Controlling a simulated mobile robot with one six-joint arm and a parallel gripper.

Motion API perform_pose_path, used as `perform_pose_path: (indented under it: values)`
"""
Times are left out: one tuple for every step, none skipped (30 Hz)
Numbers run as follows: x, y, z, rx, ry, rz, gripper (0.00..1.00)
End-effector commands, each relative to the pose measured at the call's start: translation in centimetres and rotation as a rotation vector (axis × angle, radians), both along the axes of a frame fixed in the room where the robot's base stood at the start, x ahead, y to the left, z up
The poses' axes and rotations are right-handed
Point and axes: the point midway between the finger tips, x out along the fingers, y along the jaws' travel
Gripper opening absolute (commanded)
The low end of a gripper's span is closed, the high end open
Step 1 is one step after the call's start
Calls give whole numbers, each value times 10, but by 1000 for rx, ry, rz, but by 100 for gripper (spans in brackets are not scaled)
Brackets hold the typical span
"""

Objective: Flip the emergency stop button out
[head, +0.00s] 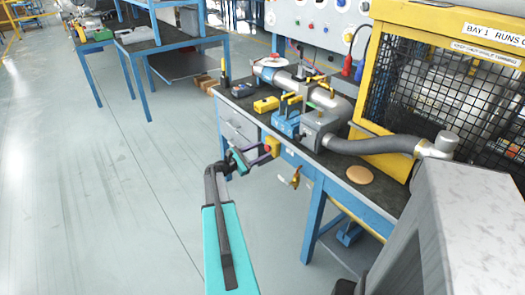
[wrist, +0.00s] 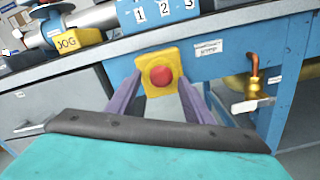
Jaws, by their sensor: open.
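The emergency stop button (wrist: 161,76) is a red round knob on a yellow plate (wrist: 144,62), fixed to the blue front of the bench. In the head view the small yellow plate with the red button (head: 272,146) shows at the bench's front edge. My gripper (wrist: 163,88) is open, with its two purple fingers reaching toward the plate, one on each side below the button. Nothing is between the fingers. I cannot tell whether the fingertips touch the plate. In the head view my gripper (head: 263,151) is right in front of the button.
A brass tap (wrist: 256,75) with a pale handle juts out right of the button. A label (wrist: 208,48) sits between them. The floor left of the bench (head: 130,180) is clear.

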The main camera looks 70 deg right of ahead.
Motion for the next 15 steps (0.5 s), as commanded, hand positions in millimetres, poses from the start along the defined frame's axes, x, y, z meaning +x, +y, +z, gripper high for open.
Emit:
perform_pose_path:
  values:
    - [-3,-5,0,0,0,-1,47]
    - [-4,-7,0,0,0,-1,47]
    - [-6,-9,0,0,0,-1,47]
    - [-6,-10,0,-1,0,0,47]
    - [-7,-11,0,0,0,0,47]
    - [-8,-12,0,0,0,0,47]
    - [-8,-12,0,0,0,0,47]
    - [-8,-13,0,0,0,0,47]
    - [-8,-13,0,0,0,0,47]
    - [-8,-13,0,0,0,0,47]
    - [-8,-13,0,0,0,0,47]
    - [-8,-13,0,0,0,0,47]
    - [-9,-13,0,0,0,0,47]
    - [-9,-13,0,0,0,0,47]
    - [-9,-13,0,0,0,0,47]
